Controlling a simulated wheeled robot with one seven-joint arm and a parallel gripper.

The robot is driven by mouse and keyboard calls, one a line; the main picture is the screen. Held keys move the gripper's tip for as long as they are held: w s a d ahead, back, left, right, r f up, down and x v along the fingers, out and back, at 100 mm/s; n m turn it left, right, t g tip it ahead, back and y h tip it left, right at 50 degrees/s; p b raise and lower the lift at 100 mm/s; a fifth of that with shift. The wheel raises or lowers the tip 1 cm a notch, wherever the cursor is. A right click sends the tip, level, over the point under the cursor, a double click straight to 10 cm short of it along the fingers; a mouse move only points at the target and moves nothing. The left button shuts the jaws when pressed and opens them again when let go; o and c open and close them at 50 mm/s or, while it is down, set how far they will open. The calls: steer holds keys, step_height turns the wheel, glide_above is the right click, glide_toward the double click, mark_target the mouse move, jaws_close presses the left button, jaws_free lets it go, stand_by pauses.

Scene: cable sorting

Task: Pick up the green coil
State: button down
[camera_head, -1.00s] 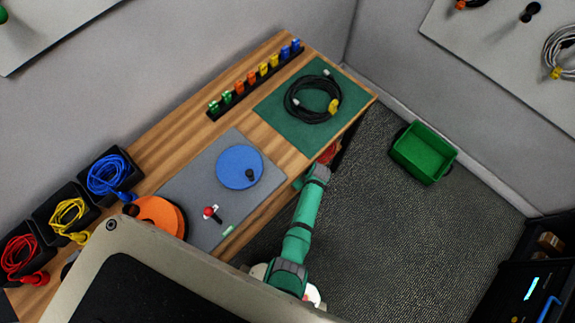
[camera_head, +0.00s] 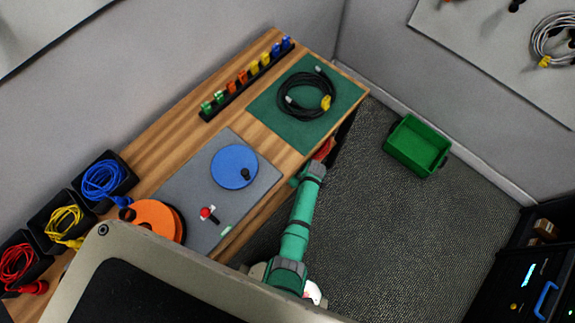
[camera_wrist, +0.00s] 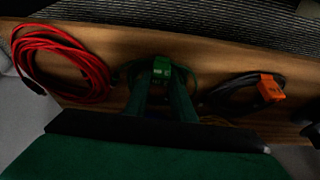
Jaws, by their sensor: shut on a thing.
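The green coil (camera_wrist: 188,76) shows in the middle of the wrist view, on a wooden surface, with a green tag (camera_wrist: 162,66) on it. My gripper (camera_wrist: 161,82) is shut on it at the tag, a finger on either side. The fingers and palm hide much of the coil. Whether it is lifted off the wood, I cannot tell. In the head view my green arm reaches to the bench's front edge; the gripper and the green coil are hidden there.
A red coil (camera_wrist: 62,62) lies to the left of my gripper, and a black coil (camera_wrist: 232,90) with an orange tag to the right. The bench (camera_head: 150,150) holds a green mat with another black coil (camera_head: 308,112). A green bin (camera_head: 400,160) stands on open floor.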

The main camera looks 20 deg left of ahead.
steer(key=shift+r, duration=0.15)
steer(key=shift+r, duration=0.55)
steer(key=s+d, duration=0.3)
steer(key=d, duration=0.5)
steer(key=s+d, duration=0.3)
steer(key=d, duration=0.5)
steer(key=shift+s+d, duration=0.25)
steer(key=shift+d, duration=0.15)
steer(key=shift+w+r, duration=0.1)
steer(key=shift+w, duration=0.05)
